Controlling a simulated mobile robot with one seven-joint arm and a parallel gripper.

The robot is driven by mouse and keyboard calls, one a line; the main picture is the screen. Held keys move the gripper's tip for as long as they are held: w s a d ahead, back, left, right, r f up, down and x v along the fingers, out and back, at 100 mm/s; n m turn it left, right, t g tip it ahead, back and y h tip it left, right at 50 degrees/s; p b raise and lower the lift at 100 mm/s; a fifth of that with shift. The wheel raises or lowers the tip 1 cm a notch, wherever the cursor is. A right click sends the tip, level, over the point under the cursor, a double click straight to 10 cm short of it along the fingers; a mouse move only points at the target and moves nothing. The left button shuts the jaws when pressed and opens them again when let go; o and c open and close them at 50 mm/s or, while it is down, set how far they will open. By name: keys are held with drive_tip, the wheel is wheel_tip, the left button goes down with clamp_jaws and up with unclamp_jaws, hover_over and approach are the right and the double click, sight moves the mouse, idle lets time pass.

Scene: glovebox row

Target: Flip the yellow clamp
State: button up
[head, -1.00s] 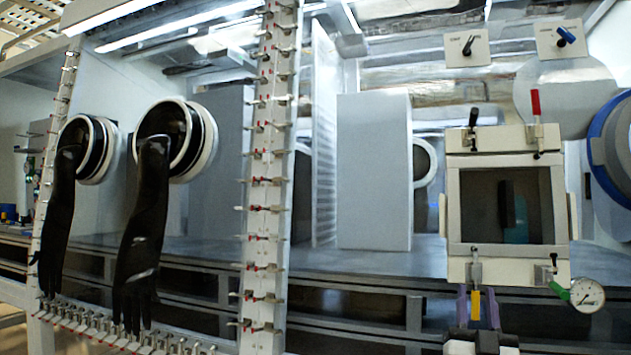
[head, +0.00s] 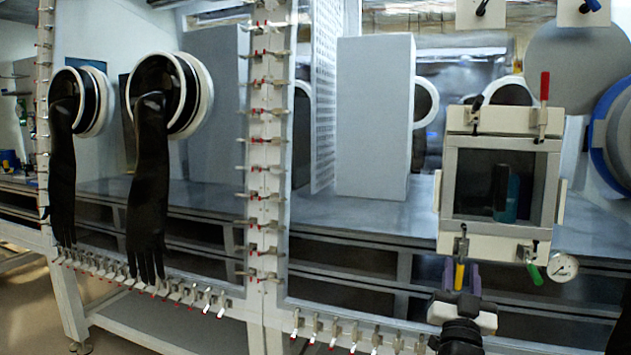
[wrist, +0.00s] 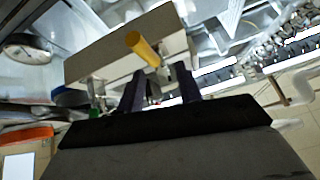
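The yellow clamp (head: 460,275) hangs handle-down at the lower left of the small framed airlock door (head: 448,190). Its yellow handle (wrist: 146,48) also shows in the wrist view, beyond the fingertips and nearer the left finger. My gripper (head: 461,268) is open, with purple fingers pointing up. In the head view the handle shows between the two fingers. In the wrist view my gripper (wrist: 160,75) has a clear gap between its fingers and nothing held. I cannot tell whether a finger touches the handle.
A green clamp (head: 534,273) and a gauge (head: 563,267) sit just right of the yellow clamp. Red (head: 543,95) and black (head: 476,108) clamps top the door. Long black gloves (head: 148,190) hang at left. Small clamps line the bottom edge.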

drive_tip(key=shift+s+a+r+g+p, duration=0.15)
drive_tip(key=shift+r+g+p, duration=0.6)
drive_tip(key=shift+p, duration=2.15)
